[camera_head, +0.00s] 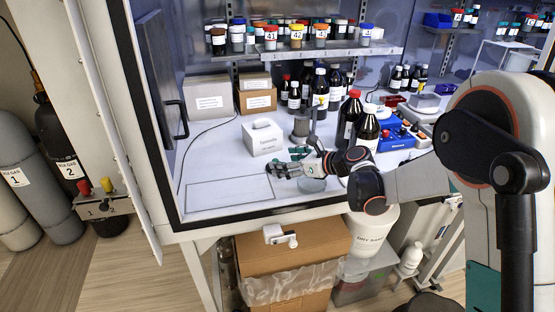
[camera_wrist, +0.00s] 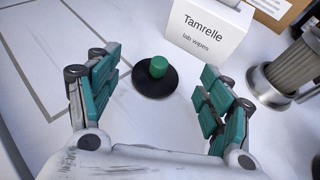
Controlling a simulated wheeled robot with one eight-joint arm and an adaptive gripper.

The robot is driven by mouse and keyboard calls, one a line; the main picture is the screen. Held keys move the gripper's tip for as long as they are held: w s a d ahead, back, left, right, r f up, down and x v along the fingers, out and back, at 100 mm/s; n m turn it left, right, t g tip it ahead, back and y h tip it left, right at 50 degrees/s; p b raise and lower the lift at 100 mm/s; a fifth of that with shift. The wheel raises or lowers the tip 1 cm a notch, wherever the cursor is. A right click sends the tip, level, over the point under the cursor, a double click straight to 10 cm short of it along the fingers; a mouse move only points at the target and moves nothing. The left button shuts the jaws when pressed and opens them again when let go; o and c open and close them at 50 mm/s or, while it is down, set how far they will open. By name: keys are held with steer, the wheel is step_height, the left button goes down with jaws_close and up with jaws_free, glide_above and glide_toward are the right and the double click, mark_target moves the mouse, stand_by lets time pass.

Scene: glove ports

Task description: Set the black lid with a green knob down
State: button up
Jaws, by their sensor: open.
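The black lid (camera_wrist: 150,86) with a green knob (camera_wrist: 158,67) lies flat on the white worktop in the wrist view, knob up. My gripper (camera_head: 286,162) is open above the worktop, and its teal-padded fingers stand apart on either side of the lid in the wrist view. No finger appears to touch the lid or knob. In the head view my fingers mostly cover the lid.
A white lab wipes box (camera_head: 264,138) stands just behind the lid, and a grey metal cylinder (camera_wrist: 290,72) is to its right. A round clear dish (camera_head: 312,186) lies right of my gripper. Dark bottles (camera_head: 366,133) stand farther right. The worktop's left front is clear.

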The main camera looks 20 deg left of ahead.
steer(key=p+v, duration=0.1)
steer(key=v, duration=0.6)
steer(key=shift+s+d+r, duration=0.1)
steer(key=shift+d, duration=0.05)
steer(key=shift+s+d+r, duration=0.1)
steer(key=shift+d+r, duration=0.15)
steer(key=shift+d, duration=0.05)
steer(key=s+d+r+n+t+h, duration=0.1)
steer(key=s+d+r+n+h, duration=0.25)
steer(key=s+d+n, duration=0.35)
steer(key=s+d+r+n+t+h, duration=0.1)
steer(key=s+d+r+n+h, duration=0.35)
steer(key=d, duration=0.45)
steer(key=s+d+f+n+h, duration=0.1)
steer(key=s+d+n+h, duration=0.3)
steer(key=s+d+n, duration=0.6)
steer(key=s+d, duration=0.7)
steer(key=s, duration=0.2)
steer(key=shift+s+f+t+h, duration=0.2)
steer(key=shift+t+h, duration=0.1)
steer(key=shift+h, duration=0.1)
